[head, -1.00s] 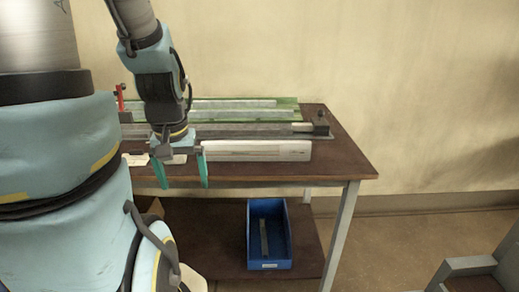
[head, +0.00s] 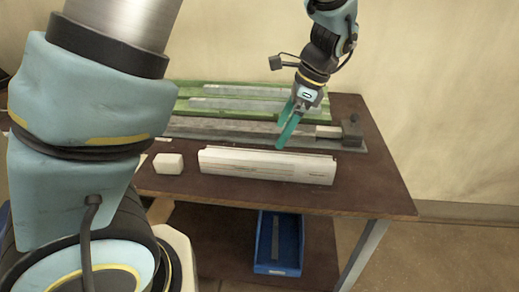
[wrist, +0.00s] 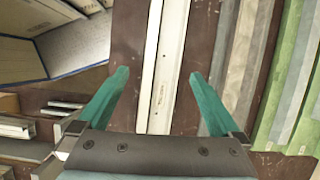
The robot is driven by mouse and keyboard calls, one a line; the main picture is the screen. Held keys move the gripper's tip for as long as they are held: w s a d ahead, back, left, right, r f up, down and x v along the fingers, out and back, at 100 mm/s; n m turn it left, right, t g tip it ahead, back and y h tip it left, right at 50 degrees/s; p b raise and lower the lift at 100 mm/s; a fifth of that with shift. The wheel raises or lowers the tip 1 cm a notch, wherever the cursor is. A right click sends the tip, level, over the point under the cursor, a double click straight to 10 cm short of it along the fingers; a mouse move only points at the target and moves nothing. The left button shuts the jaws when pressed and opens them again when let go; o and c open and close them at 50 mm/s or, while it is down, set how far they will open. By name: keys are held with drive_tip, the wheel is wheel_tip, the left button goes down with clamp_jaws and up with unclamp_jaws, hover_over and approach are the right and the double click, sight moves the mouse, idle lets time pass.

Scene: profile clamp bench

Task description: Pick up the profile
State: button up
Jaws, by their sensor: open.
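Several long grey profiles lie around the bench. Two grey strips (head: 240,103) rest on the green rack at the back. A grey bar (head: 230,128) lies along the clamp fixture, with a dark block (head: 351,131) at its right end. A long white grooved bar (head: 262,167) with small print lies at the front of the bench. I cannot tell which piece is meant. My gripper (head: 288,122) is open and empty above the bench. In the wrist view the white bar (wrist: 168,60) runs between the open teal fingers (wrist: 158,75), seemingly below them.
A white block (head: 168,163) sits left of the white bar. A blue bin (head: 280,262) with a grey strip inside stands on the lower shelf. The brown bench top (head: 375,185) is clear at the right. A wall stands behind.

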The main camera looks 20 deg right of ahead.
sight(270, 165)
drive_tip(key=shift+m, duration=0.3)
drive_tip(key=p+x, duration=0.2)
drive_tip(key=x, duration=0.8)
drive_tip(key=shift+w+d+f+p, duration=0.1)
drive_tip(key=shift+w+f+p, duration=0.1)
drive_tip(key=shift+p, duration=0.2)
clamp_jaws()
